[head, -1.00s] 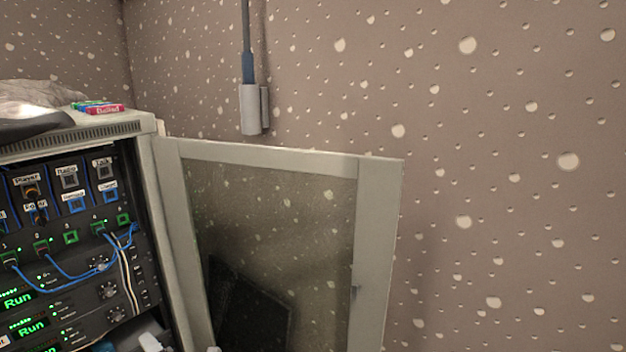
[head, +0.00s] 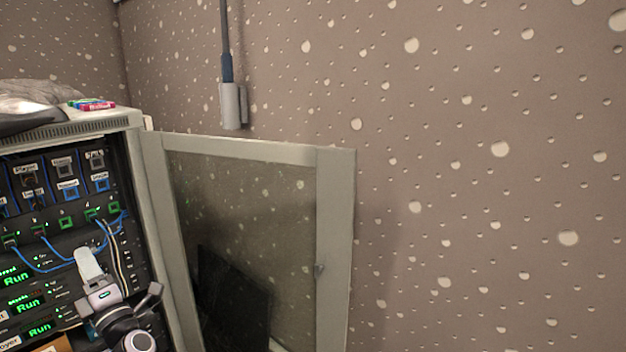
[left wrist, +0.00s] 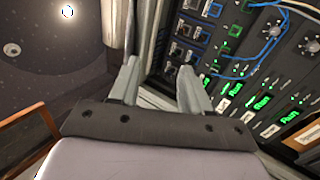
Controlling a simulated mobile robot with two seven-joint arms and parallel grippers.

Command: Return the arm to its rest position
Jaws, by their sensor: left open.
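My left gripper (head: 89,258) is at the lower left of the head view, in front of the equipment rack (head: 75,238). Its pale fingers point up and it seems to hold nothing. In the left wrist view my left gripper (left wrist: 158,78) has its two fingers spread with a gap between them. The rack (left wrist: 235,65) fills the right of that view, behind and beside the fingers. I cannot tell how far the fingertips are from the rack's front. My right gripper is in neither view.
The rack's glass door (head: 245,230) stands open to the right of my left arm. Blue cables (head: 62,264) hang across the rack's front. Small coloured boxes (head: 92,104) lie on the rack's top. A wooden-framed item (left wrist: 30,130) shows at the left wrist view's lower left.

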